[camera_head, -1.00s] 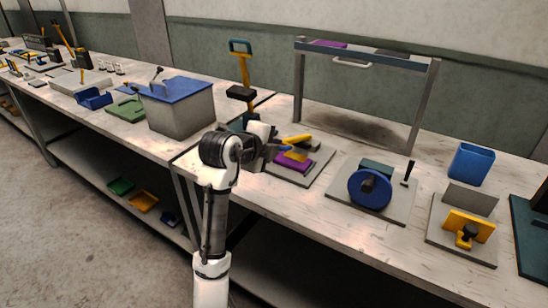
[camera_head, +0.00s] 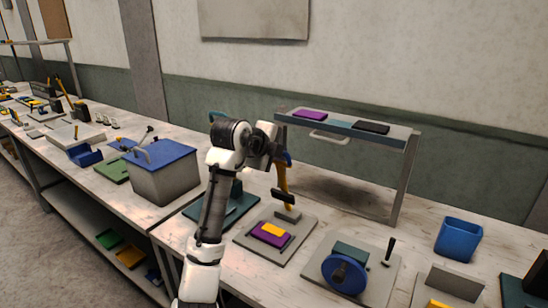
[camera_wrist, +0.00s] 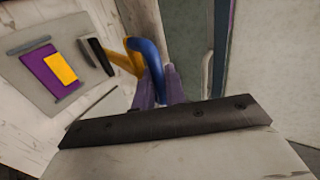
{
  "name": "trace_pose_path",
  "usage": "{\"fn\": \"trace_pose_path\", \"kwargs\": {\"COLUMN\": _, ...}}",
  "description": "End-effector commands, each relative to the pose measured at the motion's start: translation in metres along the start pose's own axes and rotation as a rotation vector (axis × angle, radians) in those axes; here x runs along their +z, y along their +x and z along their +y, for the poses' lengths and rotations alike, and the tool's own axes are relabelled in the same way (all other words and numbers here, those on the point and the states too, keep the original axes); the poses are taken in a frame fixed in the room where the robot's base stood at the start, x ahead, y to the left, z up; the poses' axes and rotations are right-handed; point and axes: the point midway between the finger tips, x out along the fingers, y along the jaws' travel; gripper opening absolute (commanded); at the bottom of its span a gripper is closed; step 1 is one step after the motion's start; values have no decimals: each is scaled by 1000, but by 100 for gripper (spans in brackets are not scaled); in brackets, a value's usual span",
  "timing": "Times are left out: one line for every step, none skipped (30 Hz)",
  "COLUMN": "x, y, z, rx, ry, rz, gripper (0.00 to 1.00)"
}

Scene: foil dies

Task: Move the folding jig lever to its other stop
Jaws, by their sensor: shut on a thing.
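The folding jig is a grey plate (camera_head: 247,240) on the bench, with a purple sheet (camera_head: 262,240) and a yellow block (camera_head: 272,230) on it. The jig's yellow lever (camera_head: 283,182) stands nearly upright at the back of the plate. A black bar (camera_head: 283,196) sits low on it. In the wrist view the lever's blue handle (camera_wrist: 148,62) lies between my gripper's fingers (camera_wrist: 156,92), and the yellow arm (camera_wrist: 124,62) and black bar (camera_wrist: 97,54) are beside it. My gripper (camera_head: 281,156) is shut on the handle, partly hidden by my wrist in the head view.
A shelf rack (camera_head: 345,128) stands close behind the jig. A fixture with a blue wheel (camera_head: 344,274) is to the right. A grey box with a blue lid (camera_head: 163,172) and a dark green base (camera_head: 238,211) are to the left. A blue bin (camera_head: 458,238) stands further right.

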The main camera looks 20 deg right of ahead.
Motion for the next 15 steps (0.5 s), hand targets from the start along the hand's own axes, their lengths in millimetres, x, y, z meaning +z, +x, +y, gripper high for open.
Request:
{"fn": "trace_pose_path", "kwargs": {"x": 0, "y": 0, "z": -9, "rx": 29, "ry": -2, "rz": 0, "gripper": 0}}
{"fn": "trace_pose_path", "kwargs": {"x": 0, "y": 2, "z": -11, "rx": 45, "ry": -1, "rz": 0, "gripper": 0}}
{"fn": "trace_pose_path", "kwargs": {"x": 0, "y": 5, "z": -13, "rx": 65, "ry": -2, "rz": 1, "gripper": 0}}
{"fn": "trace_pose_path", "kwargs": {"x": 0, "y": 6, "z": -15, "rx": 79, "ry": -2, "rz": 1, "gripper": 0}}
{"fn": "trace_pose_path", "kwargs": {"x": 0, "y": 8, "z": -16, "rx": 91, "ry": -3, "rz": 1, "gripper": 0}}
{"fn": "trace_pose_path", "kwargs": {"x": 0, "y": 10, "z": -18, "rx": 105, "ry": -2, "rz": 1, "gripper": 0}}
{"fn": "trace_pose_path", "kwargs": {"x": 0, "y": 12, "z": -19, "rx": 115, "ry": -3, "rz": 1, "gripper": 0}}
{"fn": "trace_pose_path", "kwargs": {"x": 0, "y": 13, "z": -19, "rx": 124, "ry": -3, "rz": 1, "gripper": 0}}
{"fn": "trace_pose_path", "kwargs": {"x": 0, "y": 14, "z": -20, "rx": 133, "ry": -3, "rz": 0, "gripper": 0}}
{"fn": "trace_pose_path", "kwargs": {"x": 0, "y": 15, "z": -21, "rx": 140, "ry": -3, "rz": 0, "gripper": 0}}
{"fn": "trace_pose_path", "kwargs": {"x": 0, "y": 16, "z": -21, "rx": 145, "ry": -3, "rz": 0, "gripper": 0}}
{"fn": "trace_pose_path", "kwargs": {"x": 0, "y": 17, "z": -22, "rx": 151, "ry": -3, "rz": 1, "gripper": 0}}
{"fn": "trace_pose_path", "kwargs": {"x": 0, "y": 18, "z": -22, "rx": 154, "ry": -3, "rz": 1, "gripper": 0}}
{"fn": "trace_pose_path", "kwargs": {"x": 0, "y": 18, "z": -22, "rx": 157, "ry": -3, "rz": 1, "gripper": 0}}
{"fn": "trace_pose_path", "kwargs": {"x": 0, "y": 19, "z": -22, "rx": 159, "ry": -3, "rz": 1, "gripper": 0}}
